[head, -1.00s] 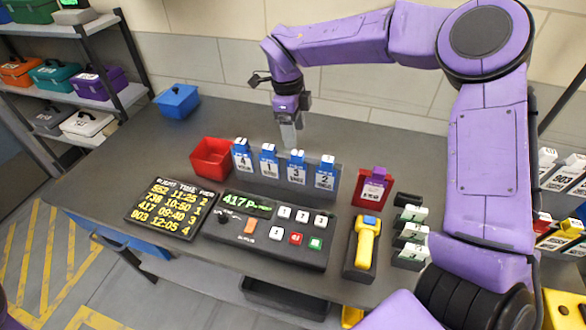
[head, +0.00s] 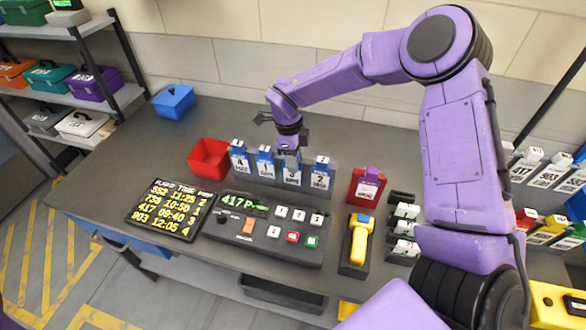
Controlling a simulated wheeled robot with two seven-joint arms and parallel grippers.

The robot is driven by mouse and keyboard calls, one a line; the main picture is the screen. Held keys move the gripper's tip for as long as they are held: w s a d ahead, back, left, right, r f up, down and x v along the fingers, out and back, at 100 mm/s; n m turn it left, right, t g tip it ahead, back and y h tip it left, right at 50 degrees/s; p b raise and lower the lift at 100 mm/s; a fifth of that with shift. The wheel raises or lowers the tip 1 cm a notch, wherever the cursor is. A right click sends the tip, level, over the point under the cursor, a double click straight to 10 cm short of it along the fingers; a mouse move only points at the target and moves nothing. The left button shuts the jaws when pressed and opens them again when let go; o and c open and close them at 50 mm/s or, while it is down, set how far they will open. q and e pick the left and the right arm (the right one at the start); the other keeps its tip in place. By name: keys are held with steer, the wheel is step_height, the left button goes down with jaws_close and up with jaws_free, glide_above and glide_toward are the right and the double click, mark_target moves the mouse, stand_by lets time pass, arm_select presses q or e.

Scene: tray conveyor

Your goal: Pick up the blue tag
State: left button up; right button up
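Several blue tags with white number labels stand in a row in a dark rack (head: 334,184) at the middle of the table. From left to right they are tag 4 (head: 239,159), tag 1 (head: 265,164), tag 3 (head: 292,177) and tag 2 (head: 320,176). My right gripper (head: 291,159) points down at the top of tag 3 and hides its upper part. I cannot tell whether its fingers touch or hold the tag. My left gripper is out of view.
A red bin (head: 208,160) stands left of the rack, a red holder (head: 367,187) with a purple-topped tag right of it. In front are a flight board (head: 178,208), a button console (head: 266,229) and a yellow scanner (head: 359,241). A blue bin (head: 174,101) stands at the back left.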

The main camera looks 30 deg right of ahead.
jaws_close()
steer(key=shift+r, duration=0.45)
steer(key=r+b, duration=0.1)
steer(key=r, duration=0.1)
steer(key=r+b, duration=0.1)
steer(key=r, duration=0.2)
steer(key=shift+s+a+r, duration=0.1)
steer(key=shift+a+r, duration=0.1)
steer(key=shift+r, duration=0.15)
steer(key=s+a+b, duration=0.4)
steer(key=s+a, duration=0.5)
steer(key=a, duration=0.1)
steer(key=shift+a+r+b, duration=0.2)
steer(key=shift+a+b, duration=0.1)
steer(key=shift+b, duration=0.05)
steer(key=shift+s+r, duration=0.1)
step_height(320, 180, up, 6)
steer(key=p, duration=0.7)
steer(key=shift+r, duration=0.15)
